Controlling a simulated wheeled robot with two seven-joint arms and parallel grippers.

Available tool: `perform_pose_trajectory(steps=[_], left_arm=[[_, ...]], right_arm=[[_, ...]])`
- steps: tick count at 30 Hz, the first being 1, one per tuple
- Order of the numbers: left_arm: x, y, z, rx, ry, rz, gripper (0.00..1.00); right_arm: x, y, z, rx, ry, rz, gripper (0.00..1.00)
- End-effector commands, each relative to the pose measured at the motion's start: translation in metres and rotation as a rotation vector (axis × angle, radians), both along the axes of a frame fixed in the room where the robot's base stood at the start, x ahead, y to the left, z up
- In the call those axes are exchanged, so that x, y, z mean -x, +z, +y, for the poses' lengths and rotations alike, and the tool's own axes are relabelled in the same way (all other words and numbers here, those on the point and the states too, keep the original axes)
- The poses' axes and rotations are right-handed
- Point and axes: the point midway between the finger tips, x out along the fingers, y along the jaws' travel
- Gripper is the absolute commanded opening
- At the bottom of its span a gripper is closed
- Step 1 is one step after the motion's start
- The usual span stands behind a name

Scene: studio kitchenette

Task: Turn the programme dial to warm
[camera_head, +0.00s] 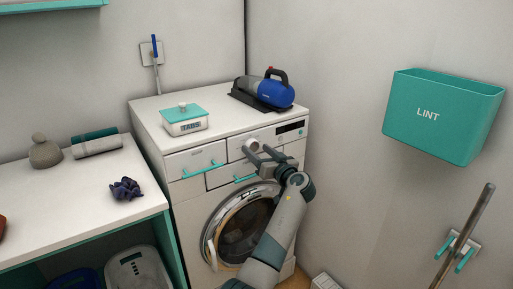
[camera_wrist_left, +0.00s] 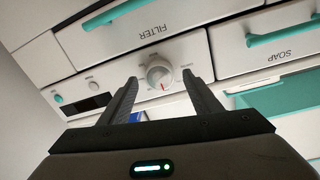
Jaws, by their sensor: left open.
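The programme dial (camera_wrist_left: 159,73) is a round white knob on the washing machine's front panel, with a red pointer mark on its rim. Small print surrounds it, too blurred to read. The dial also shows in the head view (camera_head: 252,144), on the panel left of the dark display. My left gripper (camera_head: 257,152) is open in front of the panel. In the left wrist view the left gripper's (camera_wrist_left: 160,78) two fingers stand either side of the dial, apart from it in the picture; whether they reach its depth I cannot tell. My right gripper is not in view.
Drawers marked FILTER (camera_wrist_left: 150,22) and SOAP (camera_wrist_left: 270,48) with teal handles flank the dial panel. On the machine top stand a TABS box (camera_head: 184,124) and a blue handheld vacuum (camera_head: 272,92). A teal LINT bin (camera_head: 440,118) hangs on the right wall.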

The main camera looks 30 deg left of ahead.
Motion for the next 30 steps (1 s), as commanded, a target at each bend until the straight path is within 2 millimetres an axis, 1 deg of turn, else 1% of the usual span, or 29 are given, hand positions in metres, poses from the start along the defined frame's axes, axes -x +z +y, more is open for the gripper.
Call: perform_pose_trajectory(steps=[3, 6, 14, 15, 20, 30], left_arm=[[-0.0042, 0.0010, 0.0084, 0.000, 0.000, 0.000, 0.58], [-0.0055, 0.0004, 0.0116, 0.000, 0.000, 0.000, 0.58], [-0.0059, -0.0003, 0.0121, 0.001, 0.000, 0.000, 0.58], [-0.0059, -0.0002, 0.0120, 0.001, 0.000, 0.000, 0.55], [-0.0059, -0.0002, 0.0118, 0.001, 0.000, 0.000, 0.17], [-0.0059, -0.0003, 0.0117, -0.007, -0.001, 0.018, 0.17]], right_arm=[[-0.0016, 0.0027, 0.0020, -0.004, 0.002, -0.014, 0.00], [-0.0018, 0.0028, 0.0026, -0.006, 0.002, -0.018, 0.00], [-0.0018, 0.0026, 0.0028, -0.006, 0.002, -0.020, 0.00], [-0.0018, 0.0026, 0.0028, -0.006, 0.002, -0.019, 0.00], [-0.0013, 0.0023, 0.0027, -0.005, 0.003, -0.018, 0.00], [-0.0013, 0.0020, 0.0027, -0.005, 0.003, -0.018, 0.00]])
